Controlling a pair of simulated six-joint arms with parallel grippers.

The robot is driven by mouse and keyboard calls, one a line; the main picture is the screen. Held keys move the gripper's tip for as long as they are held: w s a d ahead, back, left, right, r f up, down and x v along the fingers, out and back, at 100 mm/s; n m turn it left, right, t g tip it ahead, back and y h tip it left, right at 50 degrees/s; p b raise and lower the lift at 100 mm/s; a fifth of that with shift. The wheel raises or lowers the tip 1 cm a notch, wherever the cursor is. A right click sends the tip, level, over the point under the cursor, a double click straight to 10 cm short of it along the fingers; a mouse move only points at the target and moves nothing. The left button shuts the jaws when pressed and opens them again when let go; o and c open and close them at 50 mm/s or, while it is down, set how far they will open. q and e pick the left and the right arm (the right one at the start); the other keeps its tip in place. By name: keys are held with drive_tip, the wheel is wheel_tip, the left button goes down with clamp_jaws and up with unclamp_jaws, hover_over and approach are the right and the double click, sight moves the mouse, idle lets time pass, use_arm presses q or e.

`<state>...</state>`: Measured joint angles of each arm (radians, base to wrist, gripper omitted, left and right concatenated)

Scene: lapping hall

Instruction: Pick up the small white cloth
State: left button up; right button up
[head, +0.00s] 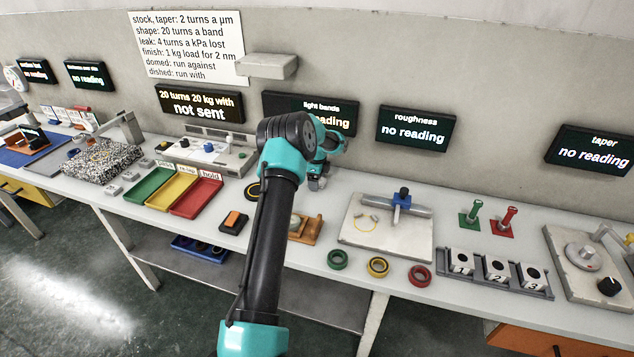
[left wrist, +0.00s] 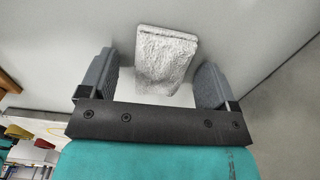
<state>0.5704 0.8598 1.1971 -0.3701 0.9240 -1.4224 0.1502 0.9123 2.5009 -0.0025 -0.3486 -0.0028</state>
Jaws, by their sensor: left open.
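The small white cloth (left wrist: 166,52) shows in the left wrist view as a folded, rough-textured pad. It lies between and slightly beyond the two grey fingers of my left gripper (left wrist: 158,78). The fingers are open, with a gap on each side of the cloth; I cannot tell how far above it they are. In the head view my left gripper (head: 318,183) is small and partly hidden behind my teal and black arm, over the back of the bench. The cloth cannot be made out there. My right gripper is in neither view.
The long white bench (head: 320,283) holds green, yellow and red trays (head: 196,197) left of my arm. A plate with a blue clamp (head: 388,235) and coloured rings (head: 378,267) lie to the right. The wall (head: 400,75) stands close behind.

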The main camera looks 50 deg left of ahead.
use_arm(q)
drive_tip(key=shift+c, duration=0.5)
drive_tip(key=c, duration=0.9)
